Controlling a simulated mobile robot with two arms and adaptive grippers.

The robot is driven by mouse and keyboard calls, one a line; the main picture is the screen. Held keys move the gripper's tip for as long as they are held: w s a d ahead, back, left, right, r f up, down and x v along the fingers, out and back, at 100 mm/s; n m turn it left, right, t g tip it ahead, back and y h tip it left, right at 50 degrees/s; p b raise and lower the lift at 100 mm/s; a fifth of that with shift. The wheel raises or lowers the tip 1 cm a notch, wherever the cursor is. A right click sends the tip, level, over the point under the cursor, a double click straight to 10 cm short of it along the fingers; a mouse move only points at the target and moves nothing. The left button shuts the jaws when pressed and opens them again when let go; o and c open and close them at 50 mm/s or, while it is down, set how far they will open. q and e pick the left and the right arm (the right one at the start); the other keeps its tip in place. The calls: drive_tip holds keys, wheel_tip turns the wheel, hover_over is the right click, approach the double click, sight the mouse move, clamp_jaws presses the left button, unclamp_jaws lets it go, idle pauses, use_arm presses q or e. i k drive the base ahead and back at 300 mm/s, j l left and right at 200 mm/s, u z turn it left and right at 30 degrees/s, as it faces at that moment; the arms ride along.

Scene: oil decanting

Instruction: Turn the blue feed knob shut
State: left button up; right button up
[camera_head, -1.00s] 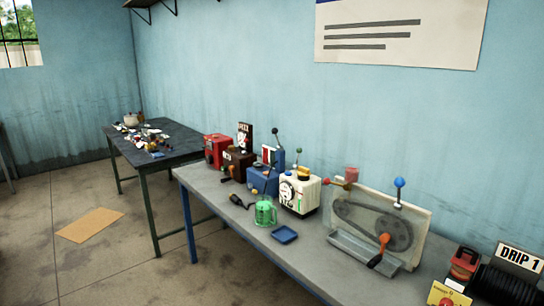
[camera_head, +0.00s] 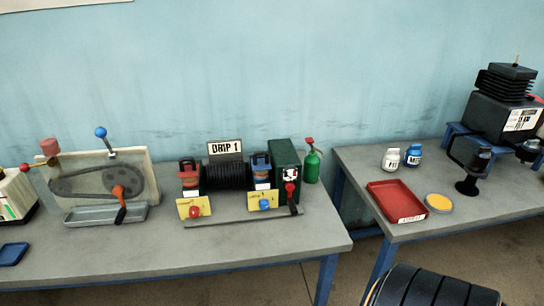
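A small round blue knob (camera_head: 265,204) sits at the front of the machine with the DRIP 1 sign (camera_head: 225,147), on the right part of the long bench. It is against a yellow card (camera_head: 256,198), below a blue-topped block (camera_head: 261,166). A similar red knob (camera_head: 194,211) sits on another yellow card to its left. I cannot tell how far the blue knob is turned. A second blue ball (camera_head: 101,132) tops a lever on the clear-fronted belt unit at the left. Neither gripper is in view, and nothing touches the knobs.
A green bottle (camera_head: 312,164) stands just right of the DRIP 1 machine. A gap separates this bench (camera_head: 270,246) from a second table (camera_head: 440,223), which holds a red tray (camera_head: 397,201), a yellow disc and small bottles. A black ribbed shape fills the lower right edge.

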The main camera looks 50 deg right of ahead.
sight(264, 203)
drive_tip(key=z, duration=1.3)
drive_tip(key=k, duration=0.05)
